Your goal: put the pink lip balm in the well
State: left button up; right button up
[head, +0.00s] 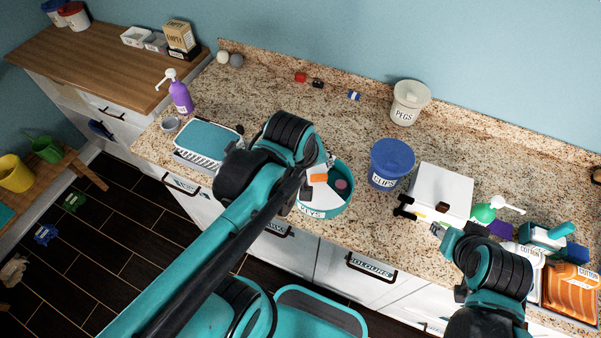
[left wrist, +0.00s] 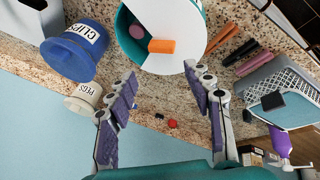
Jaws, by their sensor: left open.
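A round teal tub (head: 325,212) with a label ending in "YS" stands near the counter's front edge. A pink stick (left wrist: 253,65) lies on the counter beside the tub, hidden by my arm in the head view. I cannot tell which pink thing is the lip balm, nor which place is the well. My left gripper (left wrist: 160,74) is open and empty by the tub. My right gripper (head: 437,229) is near the white box, its jaws unclear.
Dark and orange-brown sticks (left wrist: 222,39) lie by the pink one. A blue CLIPS tub (head: 393,160), a white PEGS tub (head: 410,103) and a white box (head: 443,190) stand to the right. The back middle counter is mostly clear.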

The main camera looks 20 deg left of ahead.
pick_arm(q)
jog(key=s+m, duration=0.1)
jog(key=m, duration=0.1)
jog(key=s+a+m+t, duration=0.1)
jog(key=m, duration=0.2)
jog(key=s+a+m+t, duration=0.1)
jog(key=m, duration=0.2)
jog(key=shift+s+f, duration=0.1)
jog(key=shift+f, duration=0.15)
notch_tip(320, 180, down, 7)
jog(key=b, duration=0.7)
